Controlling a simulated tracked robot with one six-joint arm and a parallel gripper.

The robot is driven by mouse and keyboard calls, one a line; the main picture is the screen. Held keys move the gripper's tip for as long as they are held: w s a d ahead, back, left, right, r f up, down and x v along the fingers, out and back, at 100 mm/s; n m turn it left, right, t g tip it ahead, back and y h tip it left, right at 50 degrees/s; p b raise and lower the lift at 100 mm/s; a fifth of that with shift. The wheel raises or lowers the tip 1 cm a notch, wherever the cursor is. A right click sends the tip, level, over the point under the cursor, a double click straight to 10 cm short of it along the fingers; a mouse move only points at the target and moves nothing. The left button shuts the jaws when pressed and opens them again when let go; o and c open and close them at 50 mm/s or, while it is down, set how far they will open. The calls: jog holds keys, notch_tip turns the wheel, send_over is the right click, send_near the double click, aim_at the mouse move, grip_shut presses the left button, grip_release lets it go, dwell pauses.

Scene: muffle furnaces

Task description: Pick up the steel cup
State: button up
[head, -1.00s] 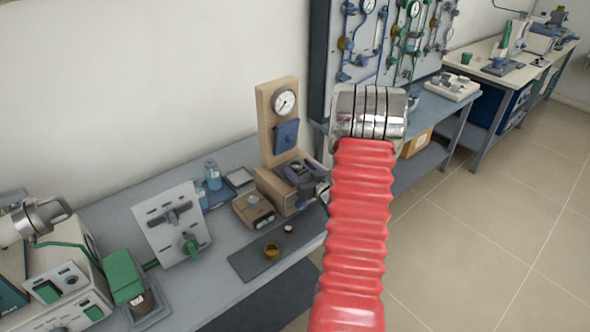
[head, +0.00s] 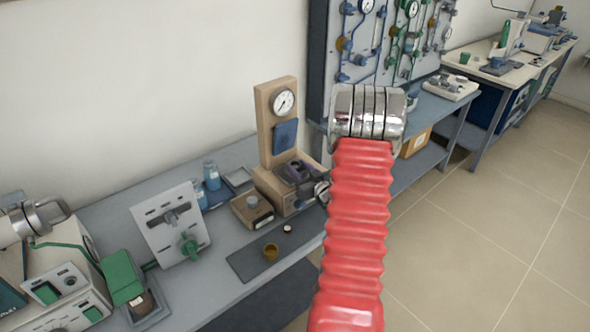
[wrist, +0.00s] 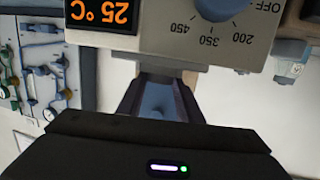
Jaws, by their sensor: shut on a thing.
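My gripper (wrist: 157,88) shows its two dark jaws in the wrist view, closed on a smooth bluish-grey thing. This seems to be the steel cup (wrist: 156,98); only a small patch of it shows between the jaws, and its rim and base are hidden. A pale control panel (wrist: 165,42) is just beyond the jaws, upside down in this view, with an orange 25 °C display and a blue knob. In the head view my red arm covers part of the bench, and I cannot make out the cup there.
A tan gauge stand (head: 275,150) and a small box with a knob (head: 252,210) stand on the grey bench. Blue bottles (head: 211,175) are behind. A valve board (head: 345,60) is at the back.

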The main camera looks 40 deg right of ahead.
jog(key=shift+r, duration=0.15)
jog(key=shift+r, duration=1.65)
jog(key=f+v, duration=0.2)
jog(key=v, duration=1.5)
jog(key=shift+s+a+f, duration=0.15)
jog(key=shift+s+f, duration=0.25)
jog(key=shift+s, duration=0.2)
